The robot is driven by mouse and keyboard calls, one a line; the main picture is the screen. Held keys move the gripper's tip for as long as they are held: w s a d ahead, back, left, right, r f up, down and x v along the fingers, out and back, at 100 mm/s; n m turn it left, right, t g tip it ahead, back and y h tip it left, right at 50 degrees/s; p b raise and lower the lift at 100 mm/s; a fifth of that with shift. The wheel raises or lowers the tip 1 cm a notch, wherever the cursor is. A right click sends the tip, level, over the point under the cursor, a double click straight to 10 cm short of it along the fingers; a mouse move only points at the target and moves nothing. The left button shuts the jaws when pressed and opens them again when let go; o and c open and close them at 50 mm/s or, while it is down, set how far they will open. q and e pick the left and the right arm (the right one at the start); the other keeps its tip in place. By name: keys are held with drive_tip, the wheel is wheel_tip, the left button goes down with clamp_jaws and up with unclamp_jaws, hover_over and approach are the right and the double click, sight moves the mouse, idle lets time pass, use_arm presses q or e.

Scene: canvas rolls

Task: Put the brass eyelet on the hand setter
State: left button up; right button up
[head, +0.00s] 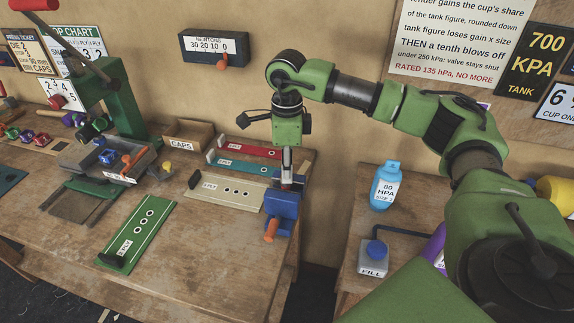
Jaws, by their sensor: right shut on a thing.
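My right gripper (287,182) points down over the right edge of the workbench, just above a blue device with an orange handle (281,207). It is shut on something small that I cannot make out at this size. The blue device stands at the bench edge; I cannot tell for certain whether it is the hand setter. I cannot pick out the brass eyelet for sure. My left gripper is not in view.
Green (137,232), cream (228,190), teal and red strips with holes lie on the bench. A green press (112,100) and a CAPS box (187,135) stand behind. A blue bottle (385,187) and a FILL container (373,260) are on the right table, across a gap.

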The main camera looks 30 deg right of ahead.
drive_tip(key=shift+f, duration=0.1)
drive_tip(key=o, duration=0.7)
drive_tip(key=shift+r, duration=0.25)
wheel_tip(320, 180, up, 12)
drive_tip(key=b, duration=0.3)
drive_tip(key=shift+f, duration=0.1)
